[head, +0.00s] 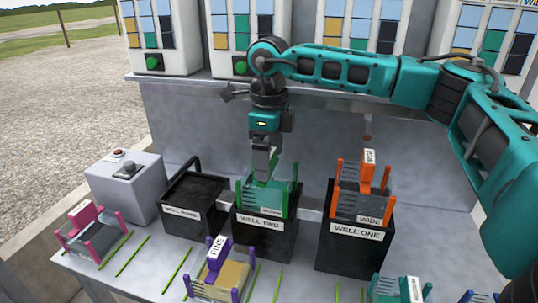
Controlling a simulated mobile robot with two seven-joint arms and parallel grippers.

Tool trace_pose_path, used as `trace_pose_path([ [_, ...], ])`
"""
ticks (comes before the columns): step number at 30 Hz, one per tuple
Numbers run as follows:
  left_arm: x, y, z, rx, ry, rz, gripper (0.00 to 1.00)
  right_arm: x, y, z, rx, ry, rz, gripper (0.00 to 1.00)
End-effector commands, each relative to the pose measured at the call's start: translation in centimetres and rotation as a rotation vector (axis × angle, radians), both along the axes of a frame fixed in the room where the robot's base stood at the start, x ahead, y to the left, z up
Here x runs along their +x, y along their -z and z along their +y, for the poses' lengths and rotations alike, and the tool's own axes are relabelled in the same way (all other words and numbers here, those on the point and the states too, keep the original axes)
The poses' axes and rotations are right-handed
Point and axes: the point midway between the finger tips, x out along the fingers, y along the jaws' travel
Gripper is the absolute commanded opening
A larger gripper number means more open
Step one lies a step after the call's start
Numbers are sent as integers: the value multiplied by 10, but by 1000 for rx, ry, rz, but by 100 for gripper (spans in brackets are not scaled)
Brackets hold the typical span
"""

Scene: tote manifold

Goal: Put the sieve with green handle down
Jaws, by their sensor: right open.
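The sieve with green handle (287,192) sits in the top of the black box labelled WELL TWO (262,240), with its green posts standing up at the sides. My right gripper (263,176) points straight down right over this sieve, its jaws open. The fingers hide most of the handle, so I cannot tell if they touch it. My left gripper is out of view.
The box WELL ONE (352,253) stands to the right, holding an orange sieve (365,187). Another black box (194,215) stands left, beside a grey control box (125,190). Pink (92,235), purple (220,270) and teal (400,290) sieves stand along the front. A grey panel rises behind.

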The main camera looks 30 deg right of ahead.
Motion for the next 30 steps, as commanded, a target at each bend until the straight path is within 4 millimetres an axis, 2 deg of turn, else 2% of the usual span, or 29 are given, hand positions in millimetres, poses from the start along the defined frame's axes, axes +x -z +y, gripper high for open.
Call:
trace_pose_path([
  [15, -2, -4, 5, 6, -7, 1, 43, 1, -100, 1, 1, -2, -3, 93],
  [21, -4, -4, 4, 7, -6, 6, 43, 0, -117, 1, 1, -2, -2, 93],
  [30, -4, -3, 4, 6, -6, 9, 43, 0, -119, 1, 1, -2, -1, 93],
])
